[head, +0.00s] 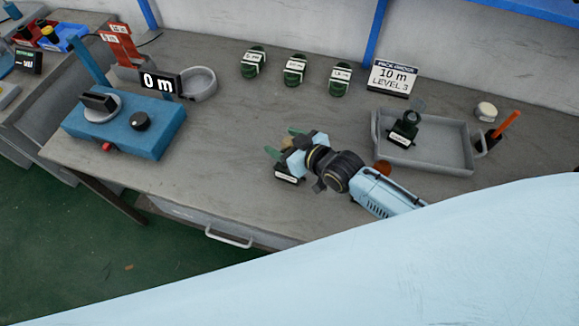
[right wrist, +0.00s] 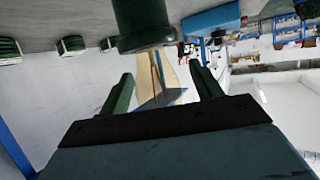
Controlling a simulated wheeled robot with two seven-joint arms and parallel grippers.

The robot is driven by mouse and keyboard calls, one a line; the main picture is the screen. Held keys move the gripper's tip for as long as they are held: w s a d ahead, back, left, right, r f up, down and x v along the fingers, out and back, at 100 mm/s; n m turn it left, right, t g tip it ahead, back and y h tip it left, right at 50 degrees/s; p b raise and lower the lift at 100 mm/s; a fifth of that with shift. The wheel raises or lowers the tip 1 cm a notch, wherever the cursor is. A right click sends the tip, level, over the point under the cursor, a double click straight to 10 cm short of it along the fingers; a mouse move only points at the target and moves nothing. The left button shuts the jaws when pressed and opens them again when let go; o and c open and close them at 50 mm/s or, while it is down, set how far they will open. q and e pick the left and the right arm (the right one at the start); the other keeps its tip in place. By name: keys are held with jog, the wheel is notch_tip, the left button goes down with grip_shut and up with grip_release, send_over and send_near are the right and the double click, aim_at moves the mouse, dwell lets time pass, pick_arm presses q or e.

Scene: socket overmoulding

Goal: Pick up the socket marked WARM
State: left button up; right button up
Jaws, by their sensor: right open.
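No label reading WARM is legible in these frames. A dark piece with a white label (head: 289,175) lies on the bench just below my right gripper, partly hidden by it. In the right wrist view the fingers (right wrist: 164,86) are also apart. A dark green cylindrical thing (right wrist: 141,24) shows near them, and a tan thing (right wrist: 170,82) shows in the gap; I cannot tell whether either touches them. My left gripper is not in view.
Three green labelled items (head: 295,70) stand in a row at the back. A sign (head: 394,78) reads "10 m LEVEL 3". The grey tray (head: 455,160) and an orange-handled tool (head: 507,124) are right. A blue device (head: 125,130) and grey round dish (head: 198,84) are left.

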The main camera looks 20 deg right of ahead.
grip_shut()
dwell(0.3)
jog(key=shift+r, duration=0.1)
